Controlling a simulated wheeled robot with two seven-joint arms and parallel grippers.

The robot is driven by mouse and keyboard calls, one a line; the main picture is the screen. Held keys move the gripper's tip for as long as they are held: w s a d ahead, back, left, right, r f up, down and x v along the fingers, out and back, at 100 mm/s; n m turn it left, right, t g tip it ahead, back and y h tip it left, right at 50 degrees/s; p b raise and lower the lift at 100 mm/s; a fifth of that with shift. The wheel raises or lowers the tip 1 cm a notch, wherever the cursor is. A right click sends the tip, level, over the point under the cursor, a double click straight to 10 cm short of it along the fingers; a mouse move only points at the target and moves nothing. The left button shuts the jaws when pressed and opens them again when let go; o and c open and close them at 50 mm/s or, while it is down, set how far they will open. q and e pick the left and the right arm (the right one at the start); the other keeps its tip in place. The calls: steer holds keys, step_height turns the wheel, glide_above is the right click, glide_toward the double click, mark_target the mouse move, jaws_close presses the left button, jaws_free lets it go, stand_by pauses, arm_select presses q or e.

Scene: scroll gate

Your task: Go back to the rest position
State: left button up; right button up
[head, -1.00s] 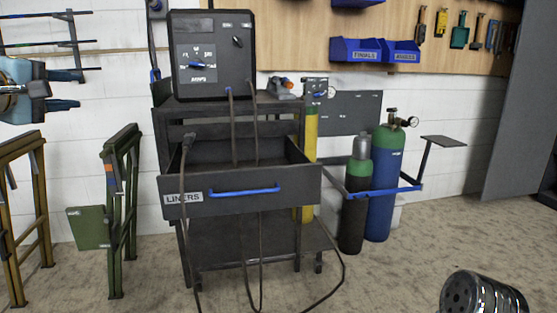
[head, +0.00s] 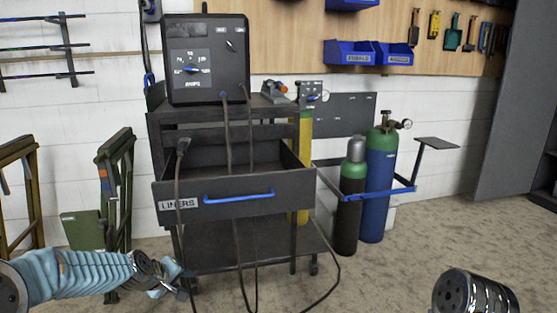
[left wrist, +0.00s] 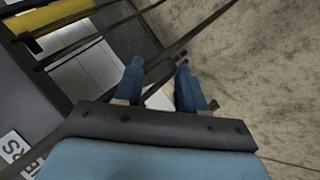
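My left gripper (head: 172,278) is low at the left in the head view, in front of the lower left of the black cart (head: 200,255). In the left wrist view its two blue fingers (left wrist: 160,85) stand apart with nothing seen gripped between them. It looks clear of the drawer. The drawer marked LINERS (head: 285,192) stands out from the cart, with a blue handle (head: 238,197) on its front. The gripper is below and left of that handle. My right gripper is not in view.
Dark cables (head: 228,150) hang from the welder box (head: 207,60) across the drawer to the floor, close to the left gripper. A green stand (head: 125,190) is at the left. Gas cylinders (head: 378,190) stand right of the cart. The floor at the right is clear.

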arm_select(q)
steer(key=s+d+f+m+g, duration=0.2)
steer(key=s+d+f, duration=0.25)
steer(key=f, duration=0.35)
steer(key=s+d+f+m+g, duration=0.1)
steer(key=s+d+f, duration=0.2)
steer(key=s+f, duration=0.4)
steer(key=s+d+f+m+g, duration=0.1)
steer(key=s+d+f, duration=0.1)
steer(key=s, duration=0.4)
steer(key=s+d+f+m+g+h+p, duration=0.1)
steer(key=s+d+f+m+g, duration=0.1)
steer(key=s+f, duration=0.3)
steer(key=s+d+f+m+g, duration=0.1)
steer(key=s+d+f, duration=0.2)
steer(key=s, duration=0.6)
steer(key=shift+d+f+m+h, duration=0.3)
steer(key=shift+d+f, duration=0.05)
steer(key=shift+f, duration=0.05)
steer(key=shift+w, duration=0.1)
